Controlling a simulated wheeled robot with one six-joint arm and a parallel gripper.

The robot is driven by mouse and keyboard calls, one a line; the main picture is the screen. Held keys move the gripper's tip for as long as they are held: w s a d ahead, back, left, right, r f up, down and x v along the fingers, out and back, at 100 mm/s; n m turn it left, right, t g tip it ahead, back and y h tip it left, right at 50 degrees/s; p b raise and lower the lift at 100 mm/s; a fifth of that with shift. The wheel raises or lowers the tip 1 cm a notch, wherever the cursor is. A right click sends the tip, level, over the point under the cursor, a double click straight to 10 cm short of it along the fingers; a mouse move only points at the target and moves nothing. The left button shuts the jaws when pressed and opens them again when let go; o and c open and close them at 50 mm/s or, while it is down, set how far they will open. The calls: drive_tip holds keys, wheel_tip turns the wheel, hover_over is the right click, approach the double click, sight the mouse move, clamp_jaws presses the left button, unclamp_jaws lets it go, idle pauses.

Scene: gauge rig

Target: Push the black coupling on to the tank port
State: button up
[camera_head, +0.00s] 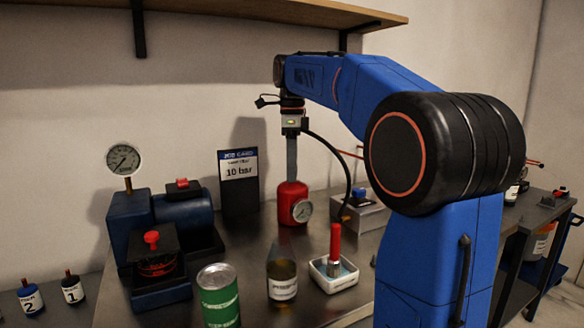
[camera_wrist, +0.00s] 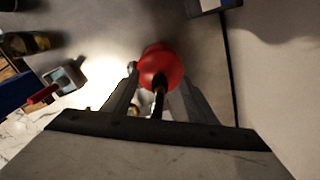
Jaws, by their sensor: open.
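The red tank (camera_head: 290,202) stands on the bench with a round gauge (camera_head: 302,210) on its front; its red top (camera_wrist: 161,64) shows in the wrist view. My gripper (camera_head: 292,172) points straight down above the tank, its grey fingers at the tank's top. In the wrist view, my gripper (camera_wrist: 159,82) is open, one finger on each side of a slim black piece, seemingly the coupling (camera_wrist: 158,97). This piece lines up with the tank's top; I cannot tell whether it is seated on the port, which is hidden. The coupling is not distinguishable in the head view.
A black hose (camera_head: 340,165) arcs from beside my gripper to a grey box (camera_head: 366,213). A blue pump unit (camera_head: 185,215) and a "10 bar" card (camera_head: 238,178) stand left. A green can (camera_head: 219,296), a bottle (camera_head: 282,278) and a white dish (camera_head: 334,279) stand in front.

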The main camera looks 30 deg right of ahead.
wheel_tip(320, 180, up, 11)
drive_tip(key=shift+r, duration=0.5)
idle(0.3)
